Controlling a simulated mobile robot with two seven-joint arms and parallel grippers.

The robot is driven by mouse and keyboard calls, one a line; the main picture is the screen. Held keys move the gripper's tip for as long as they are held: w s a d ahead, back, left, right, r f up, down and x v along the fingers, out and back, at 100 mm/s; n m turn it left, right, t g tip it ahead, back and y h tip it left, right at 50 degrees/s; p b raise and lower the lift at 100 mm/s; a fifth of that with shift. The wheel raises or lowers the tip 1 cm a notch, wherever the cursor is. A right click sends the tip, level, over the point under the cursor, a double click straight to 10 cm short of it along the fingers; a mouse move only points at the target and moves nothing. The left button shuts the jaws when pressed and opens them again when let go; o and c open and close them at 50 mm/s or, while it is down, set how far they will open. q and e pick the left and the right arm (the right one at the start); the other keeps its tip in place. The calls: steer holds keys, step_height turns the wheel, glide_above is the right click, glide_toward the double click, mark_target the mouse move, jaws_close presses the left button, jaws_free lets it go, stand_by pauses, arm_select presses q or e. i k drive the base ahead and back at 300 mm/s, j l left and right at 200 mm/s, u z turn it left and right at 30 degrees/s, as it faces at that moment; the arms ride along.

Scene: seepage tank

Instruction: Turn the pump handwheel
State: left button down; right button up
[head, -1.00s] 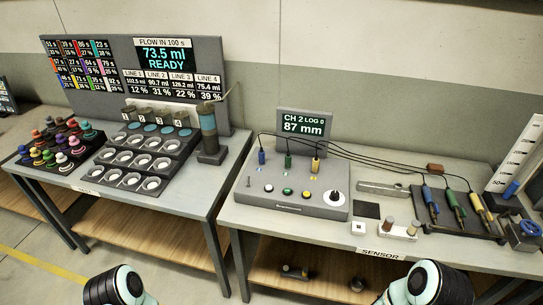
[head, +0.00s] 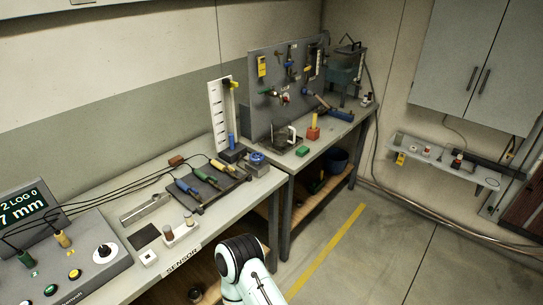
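A small blue round wheel (head: 257,158) sits on a dark block at the right end of the sensor table (head: 150,275). It looks like a handwheel, but I cannot tell for sure that it is the pump's. A white scale board (head: 222,117) with dark marks and a yellow piece near its top stands just behind it to the left. A blue upright piece shows at the board's foot. Neither gripper is in view; only a white and black link of my arm shows at the bottom, in front of the table and apart from the wheel.
A rack with blue, green and yellow-handled probes (head: 205,185) lies left of the wheel, with cables. A second table (head: 325,140) on the right carries a pegboard (head: 285,90), a red block (head: 313,132) and a green block (head: 302,151). The floor (head: 390,235) at right is clear.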

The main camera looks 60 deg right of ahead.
mark_target(257, 158)
steer(key=l+z, duration=0.15)
steer(key=z, duration=1.6)
steer(key=i+l, duration=0.15)
